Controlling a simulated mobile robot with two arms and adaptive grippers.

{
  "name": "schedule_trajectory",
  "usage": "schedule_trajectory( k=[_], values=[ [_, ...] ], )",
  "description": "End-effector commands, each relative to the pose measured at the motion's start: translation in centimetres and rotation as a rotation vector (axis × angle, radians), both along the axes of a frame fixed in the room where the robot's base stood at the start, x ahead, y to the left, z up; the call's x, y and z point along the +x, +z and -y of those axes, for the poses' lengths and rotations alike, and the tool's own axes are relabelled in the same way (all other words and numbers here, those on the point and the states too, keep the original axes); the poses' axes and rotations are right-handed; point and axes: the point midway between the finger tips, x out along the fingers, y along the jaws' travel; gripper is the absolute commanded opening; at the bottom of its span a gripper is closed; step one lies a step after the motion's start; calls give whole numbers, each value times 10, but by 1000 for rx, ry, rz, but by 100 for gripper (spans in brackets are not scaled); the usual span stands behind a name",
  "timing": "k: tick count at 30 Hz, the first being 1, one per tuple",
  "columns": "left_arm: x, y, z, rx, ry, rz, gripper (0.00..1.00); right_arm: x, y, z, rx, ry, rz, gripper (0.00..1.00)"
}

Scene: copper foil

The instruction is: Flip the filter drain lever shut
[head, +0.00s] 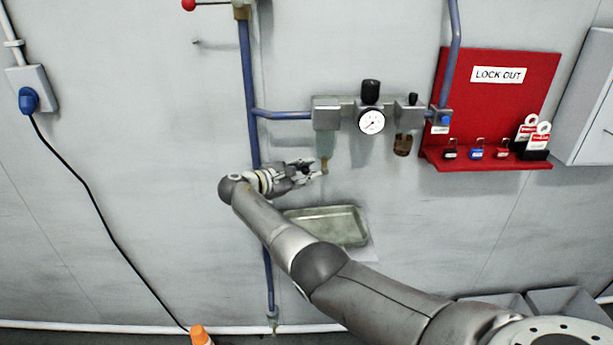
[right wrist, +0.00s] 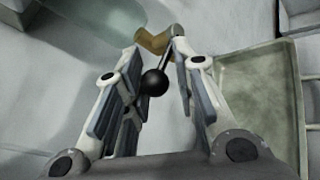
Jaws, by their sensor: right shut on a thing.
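The filter (head: 326,114) is the left grey block of the air unit on the wall, with a faint clear bowl (head: 326,145) below it. A small brass drain fitting (head: 324,165) is at the bowl's lower end; it also shows in the right wrist view (right wrist: 153,43). Its lever has a round black knob (right wrist: 155,83), which sits between the fingers. My right gripper (head: 306,170) is at the drain from the left, shut on the lever. In the right wrist view the gripper (right wrist: 156,62) has its fingertips beside the fitting. My left gripper is not in view.
A metal tray (head: 358,240) is on the wall just below the gripper. A pressure gauge (head: 371,122) and blue pipes (head: 250,90) are close by. A red lockout board (head: 490,105) with several padlocks is at the right. The wall at the left is mostly clear.

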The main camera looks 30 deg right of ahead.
Motion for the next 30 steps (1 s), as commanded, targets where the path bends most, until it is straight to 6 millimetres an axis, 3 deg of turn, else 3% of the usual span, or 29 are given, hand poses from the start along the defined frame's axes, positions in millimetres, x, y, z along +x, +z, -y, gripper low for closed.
schedule_trajectory(
  k=[1, 6, 17, 18, 21, 30],
  values=[
    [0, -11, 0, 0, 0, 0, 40, 5, 2, 1, -38, 11, -1, 2],
    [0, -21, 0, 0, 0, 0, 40, 5, 2, 0, -99, 11, -39, 2],
    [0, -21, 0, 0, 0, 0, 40, 5, 4, 0, -115, 10, -48, 2],
    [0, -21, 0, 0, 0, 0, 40, 5, 5, 0, -115, 10, -48, 27],
    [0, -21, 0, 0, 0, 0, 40, 4, 4, 0, -115, 10, -48, 40],
    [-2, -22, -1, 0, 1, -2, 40, 3, -1, -1, -109, 7, -54, 42]
  ],
)
